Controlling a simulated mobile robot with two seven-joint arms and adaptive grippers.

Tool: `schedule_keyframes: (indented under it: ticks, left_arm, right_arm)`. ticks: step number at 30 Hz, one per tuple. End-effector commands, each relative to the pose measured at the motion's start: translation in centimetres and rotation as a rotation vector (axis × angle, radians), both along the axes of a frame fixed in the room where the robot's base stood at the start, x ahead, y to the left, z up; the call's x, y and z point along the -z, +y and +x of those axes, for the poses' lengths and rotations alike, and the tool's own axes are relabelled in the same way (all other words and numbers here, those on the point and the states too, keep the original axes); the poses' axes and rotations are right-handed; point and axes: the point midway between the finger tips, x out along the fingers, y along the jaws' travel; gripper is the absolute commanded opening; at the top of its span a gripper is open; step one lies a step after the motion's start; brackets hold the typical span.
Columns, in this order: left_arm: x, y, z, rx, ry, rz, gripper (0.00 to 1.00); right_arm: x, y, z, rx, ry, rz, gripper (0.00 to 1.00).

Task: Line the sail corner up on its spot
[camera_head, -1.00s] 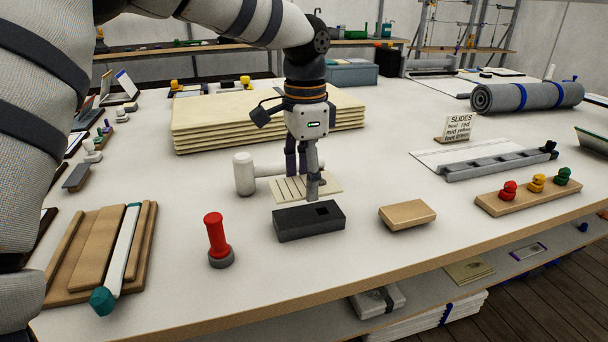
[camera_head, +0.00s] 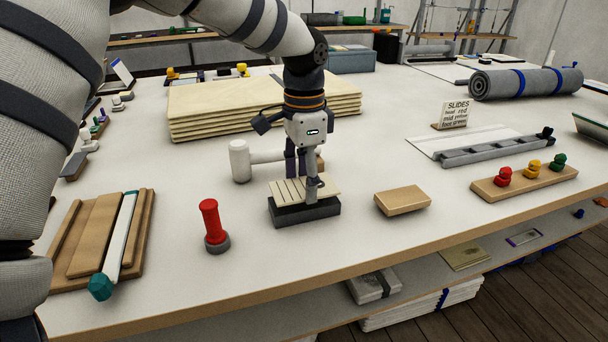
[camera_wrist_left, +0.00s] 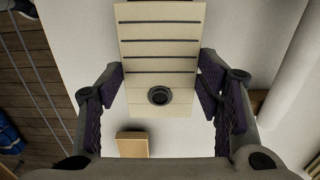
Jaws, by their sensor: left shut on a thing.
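The sail corner (camera_head: 290,188) is a cream panel with dark stripes. In the left wrist view it also shows (camera_wrist_left: 160,55), with a dark ring (camera_wrist_left: 159,96) near one end. My left gripper (camera_head: 302,176) is shut on its two side edges. In the head view the panel lies over the top of a dark block (camera_head: 308,213), covering that top. I cannot tell whether panel and block touch. The block's square hole is hidden, and the block does not show in the left wrist view. My right gripper is not in view.
A pale mallet (camera_head: 241,160) lies just behind. A red-handled tool (camera_head: 210,222) stands left of the block, and a tan wooden block (camera_head: 403,200) lies to its right. A stack of cream cloth (camera_head: 220,112) is farther back. The table's front edge is near.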

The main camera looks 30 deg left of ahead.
Motion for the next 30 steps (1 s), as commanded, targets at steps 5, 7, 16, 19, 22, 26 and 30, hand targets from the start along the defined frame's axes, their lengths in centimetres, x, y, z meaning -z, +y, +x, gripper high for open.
schedule_keyframes:
  ticks: [5, 7, 16, 19, 22, 26, 30]
  left_arm:
    - [0.0, 0.0, 0.0, 0.000, 0.000, 0.001, 0.39]
    - [0.0, 0.0, 0.0, 0.000, 0.000, -0.001, 0.39]
    - [0.3, 0.0, 0.0, 0.000, 0.001, -0.001, 0.39]
    - [0.6, 0.0, 0.0, 0.000, 0.001, -0.001, 0.39]
    - [0.8, 0.0, 0.0, 0.000, 0.001, 0.000, 0.39]
    - [1.1, 0.0, 0.0, 0.000, 0.001, -0.001, 0.39]
    - [1.5, 0.0, 0.0, 0.000, 0.001, -0.001, 0.39]
  right_arm:
    - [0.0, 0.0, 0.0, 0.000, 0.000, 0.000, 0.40]
    - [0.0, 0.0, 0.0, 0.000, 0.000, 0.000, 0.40]
    - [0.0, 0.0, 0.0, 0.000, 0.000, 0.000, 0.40]
    - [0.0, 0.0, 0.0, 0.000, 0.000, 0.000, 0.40]
    - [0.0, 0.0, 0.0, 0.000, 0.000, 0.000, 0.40]
    - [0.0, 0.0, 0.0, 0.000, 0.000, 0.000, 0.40]
    - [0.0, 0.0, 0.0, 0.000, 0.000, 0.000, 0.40]
